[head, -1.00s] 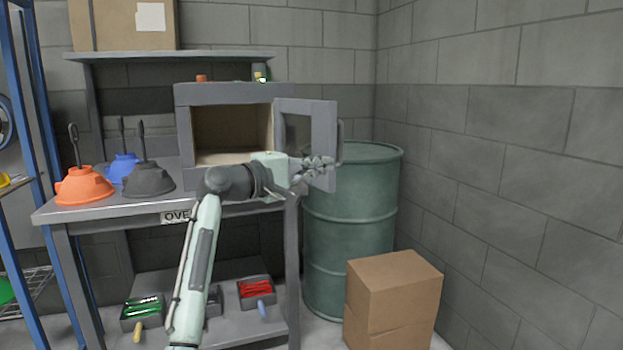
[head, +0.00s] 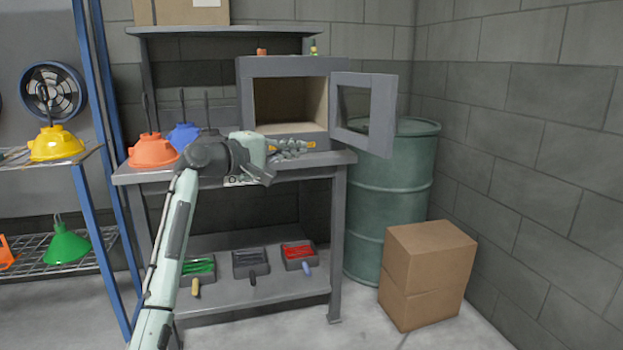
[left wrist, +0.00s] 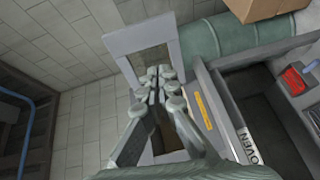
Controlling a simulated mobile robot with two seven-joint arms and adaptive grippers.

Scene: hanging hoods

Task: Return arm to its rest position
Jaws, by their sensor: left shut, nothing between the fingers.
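My left arm comes in from the lower left in the head view, and its gripper (head: 291,149) is in front of the oven (head: 282,67), at the level of the oven's lower front edge. It is shut and empty. In the left wrist view the shut fingers (left wrist: 158,84) show in front of the open oven door. The oven door (head: 364,112) stands open to the right, apart from the gripper; it also shows in the left wrist view (left wrist: 120,45). The oven's inside looks empty. My right gripper is not in view.
The orange hood (head: 152,152) and blue hood (head: 184,136) stand on the bench (head: 140,174) left of the gripper; a dark one is mostly hidden by my arm. A green drum (head: 392,200) and cardboard boxes (head: 430,262) stand right. A shelf rack (head: 95,150) stands left.

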